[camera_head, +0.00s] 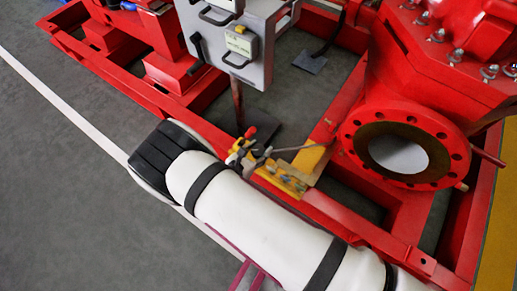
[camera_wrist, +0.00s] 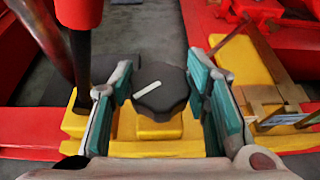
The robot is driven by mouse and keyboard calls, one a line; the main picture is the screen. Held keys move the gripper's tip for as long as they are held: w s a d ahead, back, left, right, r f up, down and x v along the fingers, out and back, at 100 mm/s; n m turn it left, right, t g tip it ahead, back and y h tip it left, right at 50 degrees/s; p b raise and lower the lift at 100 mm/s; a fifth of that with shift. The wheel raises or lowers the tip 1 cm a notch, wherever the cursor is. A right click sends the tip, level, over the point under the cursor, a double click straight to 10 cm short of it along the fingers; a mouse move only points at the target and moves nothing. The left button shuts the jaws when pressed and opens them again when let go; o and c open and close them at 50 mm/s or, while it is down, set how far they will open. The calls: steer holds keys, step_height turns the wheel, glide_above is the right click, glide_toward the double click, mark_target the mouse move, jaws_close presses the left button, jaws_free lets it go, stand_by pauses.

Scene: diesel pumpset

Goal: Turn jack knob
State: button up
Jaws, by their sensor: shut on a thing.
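The jack knob (camera_wrist: 160,103) is a dark, scalloped knob with a white pointer line. In the wrist view it sits over a yellow block (camera_wrist: 135,146), and its line slants from lower left to upper right. My gripper (camera_wrist: 161,88) is shut on the knob, with one teal-padded finger on its left side and one on its right. The knob's underside is hidden. In the head view my gripper is small and unclear near the red frame's edge, and I cannot make out the knob there.
A red beam (camera_head: 358,222) runs beside the yellow bracket (camera_head: 288,181). A large red flange (camera_head: 362,154) stands to the right. A grey control box (camera_head: 262,50) hangs behind. Grey floor (camera_head: 70,200) is clear at left.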

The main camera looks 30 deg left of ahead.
steer(key=shift+s, duration=0.1)
steer(key=o, duration=1.1)
steer(key=shift+v, duration=3.75)
